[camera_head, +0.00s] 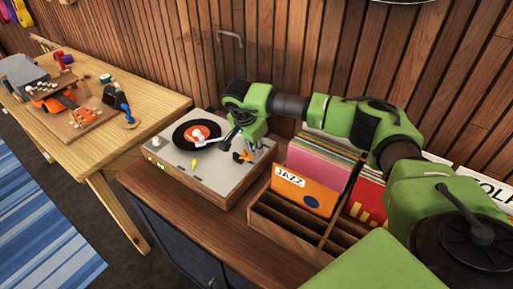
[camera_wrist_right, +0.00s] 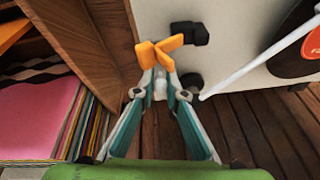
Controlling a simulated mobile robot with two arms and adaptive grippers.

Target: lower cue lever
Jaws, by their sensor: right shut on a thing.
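The record player (camera_head: 215,180) stands on the wooden cabinet, with a black record with an orange label (camera_head: 184,136) on it. Its white tonearm (camera_head: 215,140) reaches over the record; I cannot tell whether its tip touches. The tonearm also crosses the right of the right wrist view (camera_wrist_right: 255,62). My right gripper (camera_head: 243,156) is at the right side of the deck, beside the tonearm's base. In the wrist view its orange fingertips (camera_wrist_right: 160,50) are together, shut on the cue lever, which they mostly hide. My left gripper is not in view.
A wooden record crate (camera_head: 285,225) with several sleeves, a JAZZ one (camera_head: 300,190) in front, stands close right of the player. A workbench (camera_head: 125,90) with tools is at left. The plank wall (camera_head: 210,50) rises behind. The cabinet top (camera_head: 190,215) is bare in front.

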